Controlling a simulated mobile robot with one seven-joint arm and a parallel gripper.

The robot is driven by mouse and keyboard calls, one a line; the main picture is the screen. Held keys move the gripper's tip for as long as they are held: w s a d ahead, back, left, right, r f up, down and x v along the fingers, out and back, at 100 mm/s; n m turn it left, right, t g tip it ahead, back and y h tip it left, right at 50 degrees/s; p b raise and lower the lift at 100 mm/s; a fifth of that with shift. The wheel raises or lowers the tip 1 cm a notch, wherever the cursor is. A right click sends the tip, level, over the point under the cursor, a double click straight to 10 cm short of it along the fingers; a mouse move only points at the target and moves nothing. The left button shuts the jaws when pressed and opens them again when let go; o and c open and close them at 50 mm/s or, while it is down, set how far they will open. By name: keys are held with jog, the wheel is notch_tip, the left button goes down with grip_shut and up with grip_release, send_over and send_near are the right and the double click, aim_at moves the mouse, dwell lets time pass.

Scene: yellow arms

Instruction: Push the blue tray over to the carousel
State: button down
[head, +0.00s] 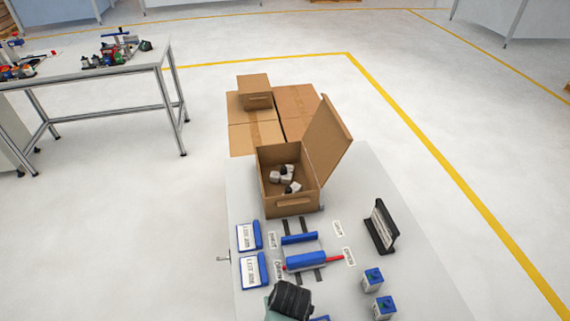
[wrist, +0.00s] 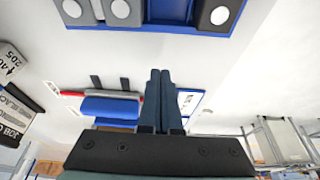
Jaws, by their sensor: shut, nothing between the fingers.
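The blue tray (wrist: 170,12) fills the top edge of the wrist view and holds grey and black pieces with round white tops. In the head view only a blue sliver, likely the tray (head: 320,318), shows at the bottom edge beside my gripper (head: 290,297). In the wrist view my gripper (wrist: 160,72) is shut and empty, its fingertips close to the tray's edge; I cannot tell if they touch. A blue fixture (head: 306,260) with a red handle sits on dark rails; it also shows in the wrist view (wrist: 110,106). I cannot identify the carousel with certainty.
An open cardboard box (head: 290,202) with several white and black pieces stands at the table's far end. Blue-edged signs (head: 253,270) lie left, a black sign stand (head: 381,227) stands right. Two blue-and-white boxes (head: 373,280) stand front right. Bare tabletop (head: 345,290) lies between.

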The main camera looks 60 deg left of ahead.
jog(key=shift+x, duration=1.2)
jog(key=d+p, duration=0.1)
jog(key=s+d+p, duration=0.1)
jog(key=shift+d+r, duration=0.25)
jog(key=shift+d, duration=0.05)
jog(key=shift+s+d+f, duration=0.1)
jog(key=shift+s+d, duration=0.1)
jog(key=shift+d, duration=0.35)
jog(key=shift+d, duration=0.1)
